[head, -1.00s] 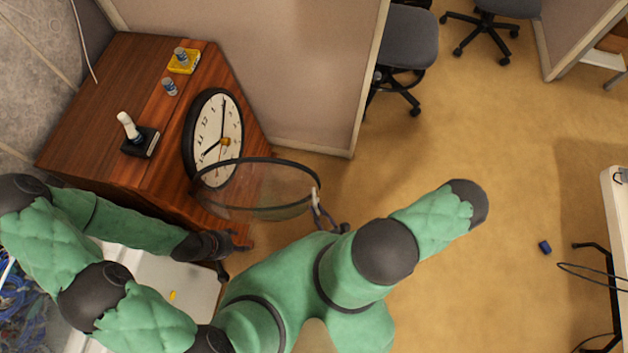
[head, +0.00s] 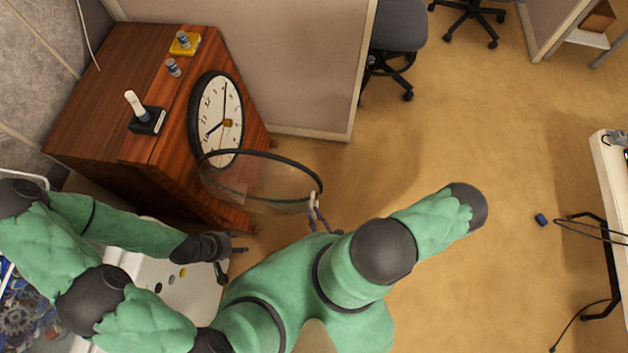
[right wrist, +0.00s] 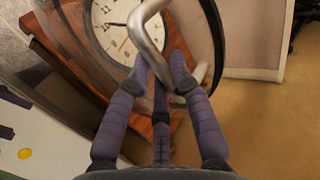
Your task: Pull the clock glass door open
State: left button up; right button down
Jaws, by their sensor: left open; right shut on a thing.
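The clock (head: 217,118), with a white face and black rim, is set on the front of a wooden cabinet (head: 165,135). Its round glass door (head: 262,180) with a dark rim stands swung wide open, out from the face. My right gripper (head: 318,214) is at the door's outer edge, shut on the metal door handle (right wrist: 150,28). In the right wrist view its purple fingers (right wrist: 165,75) close around the handle, with the clock face (right wrist: 112,28) behind. My left gripper (head: 228,258) is open and empty, low in front of the cabinet and apart from the door.
On the cabinet top are a black stand with a white item (head: 147,118), a small can (head: 173,67) and a yellow tray (head: 184,43). A grey partition (head: 250,60) and office chair (head: 398,25) stand behind. A white surface (head: 165,285) lies below my left arm.

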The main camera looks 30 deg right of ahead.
jog(key=c, duration=1.4)
grip_release()
jog(key=shift+w+a+r+y, duration=0.15)
jog(key=shift+a+y, duration=0.15)
jog(key=shift+a, duration=0.45)
jog(key=o, duration=0.3)
jog(key=shift+w, duration=0.2)
jog(key=shift+s+d+f, duration=0.1)
jog(key=shift+d+f, duration=0.1)
jog(key=shift+d, duration=0.05)
